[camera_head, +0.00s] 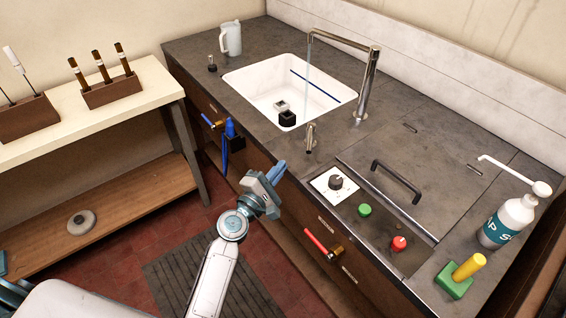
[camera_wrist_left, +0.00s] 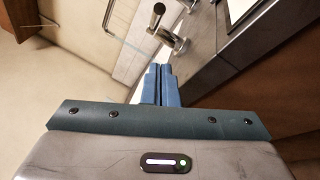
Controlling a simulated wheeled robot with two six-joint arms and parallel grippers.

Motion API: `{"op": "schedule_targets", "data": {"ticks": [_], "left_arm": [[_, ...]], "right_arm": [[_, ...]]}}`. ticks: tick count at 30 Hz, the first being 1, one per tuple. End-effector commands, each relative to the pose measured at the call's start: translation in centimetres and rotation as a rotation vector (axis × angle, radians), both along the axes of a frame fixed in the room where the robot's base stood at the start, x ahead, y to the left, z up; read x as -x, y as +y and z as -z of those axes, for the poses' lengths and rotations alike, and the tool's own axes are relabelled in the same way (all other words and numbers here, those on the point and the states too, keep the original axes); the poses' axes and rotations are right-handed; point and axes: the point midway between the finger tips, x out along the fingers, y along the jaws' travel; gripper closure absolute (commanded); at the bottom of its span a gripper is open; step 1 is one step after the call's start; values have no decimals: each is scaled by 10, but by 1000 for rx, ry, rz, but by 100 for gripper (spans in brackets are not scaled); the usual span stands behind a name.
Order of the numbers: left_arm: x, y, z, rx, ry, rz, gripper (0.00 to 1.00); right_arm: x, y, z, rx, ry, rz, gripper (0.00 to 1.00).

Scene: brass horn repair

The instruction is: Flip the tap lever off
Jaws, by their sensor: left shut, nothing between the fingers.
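The tall chrome tap (camera_head: 368,85) stands behind the sink's right side. A thin stream of water (camera_head: 309,58) falls from its spout into the white sink (camera_head: 250,80). The small metal tap lever (camera_head: 311,137) stands upright on the counter near the sink's front right corner. In the left wrist view the lever (camera_wrist_left: 168,38) shows just beyond the fingertips. My left gripper (camera_head: 279,168) is shut and empty, in front of the counter edge and left of the lever, apart from it. It also shows in the left wrist view (camera_wrist_left: 160,75). My right gripper is not in view.
Blue-handled (camera_head: 230,128) and red-handled (camera_head: 318,242) valves stick out of the cabinet front. A panel with a dial (camera_head: 336,182), a green button (camera_head: 365,210) and a red button (camera_head: 399,243) lies right of the lever. A soap bottle (camera_head: 508,222) stands farther right.

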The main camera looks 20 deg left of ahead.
Motion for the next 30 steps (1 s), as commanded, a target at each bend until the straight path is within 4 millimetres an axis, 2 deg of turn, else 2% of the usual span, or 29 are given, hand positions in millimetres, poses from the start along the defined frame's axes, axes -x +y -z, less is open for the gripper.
{"op": "schedule_targets", "data": {"ticks": [3, 7, 10, 20, 30], "left_arm": [[23, 2, 6, -1, 1, -1, 100], [41, 4, 7, -1, 0, -1, 100], [49, 5, 7, 0, 0, -1, 100], [54, 5, 6, -1, 0, -1, 100], [53, 5, 10, -9, 5, -3, 100]], "right_arm": [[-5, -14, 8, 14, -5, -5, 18], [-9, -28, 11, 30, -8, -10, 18], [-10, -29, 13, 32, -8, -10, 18], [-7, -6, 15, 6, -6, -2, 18], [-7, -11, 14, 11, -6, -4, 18]]}}
